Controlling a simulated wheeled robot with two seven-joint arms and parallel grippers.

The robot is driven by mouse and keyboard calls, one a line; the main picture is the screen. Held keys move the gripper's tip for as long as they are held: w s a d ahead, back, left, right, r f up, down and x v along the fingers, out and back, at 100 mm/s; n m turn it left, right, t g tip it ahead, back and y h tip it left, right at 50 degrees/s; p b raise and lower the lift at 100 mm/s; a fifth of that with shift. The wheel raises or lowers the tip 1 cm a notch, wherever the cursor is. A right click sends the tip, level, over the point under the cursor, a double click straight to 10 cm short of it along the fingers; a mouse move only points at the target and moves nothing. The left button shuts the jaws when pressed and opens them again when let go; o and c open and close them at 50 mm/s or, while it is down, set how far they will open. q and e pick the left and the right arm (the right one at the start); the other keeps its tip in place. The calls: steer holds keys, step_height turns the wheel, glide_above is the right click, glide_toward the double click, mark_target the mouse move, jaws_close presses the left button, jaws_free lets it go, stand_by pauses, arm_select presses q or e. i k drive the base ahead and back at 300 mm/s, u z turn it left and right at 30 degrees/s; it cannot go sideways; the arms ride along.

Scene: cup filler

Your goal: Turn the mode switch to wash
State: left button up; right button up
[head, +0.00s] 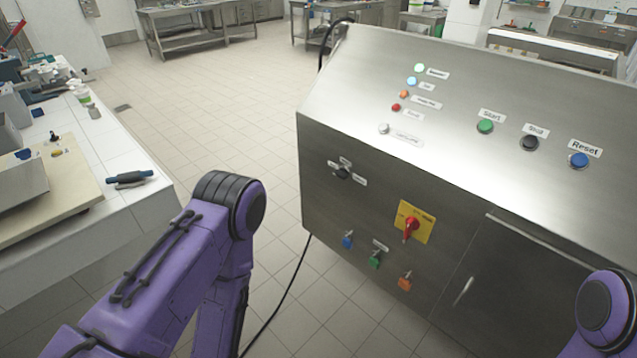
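The mode switch (343,172) is a small black knob on the upper left of the steel cabinet's front face. Small white labels sit around it, too small to read, so I cannot tell which position it points to. My purple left arm comes in from the lower left, with its elbow left of the cabinet and apart from it. Its gripper is out of the picture. Only a rounded part of my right arm shows at the lower right edge, and its gripper is also out of view.
The steel cabinet (400,245) has a red rotary switch on a yellow plate (416,221), several coloured padlocks below, and Start (485,126), Stop (530,143) and Reset (579,160) buttons on its sloped top. A white counter (105,215) stands at left. Open tiled floor lies between.

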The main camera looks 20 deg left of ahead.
mark_target(342, 174)
steer(key=u, duration=0.85)
steer(key=i, duration=0.4)
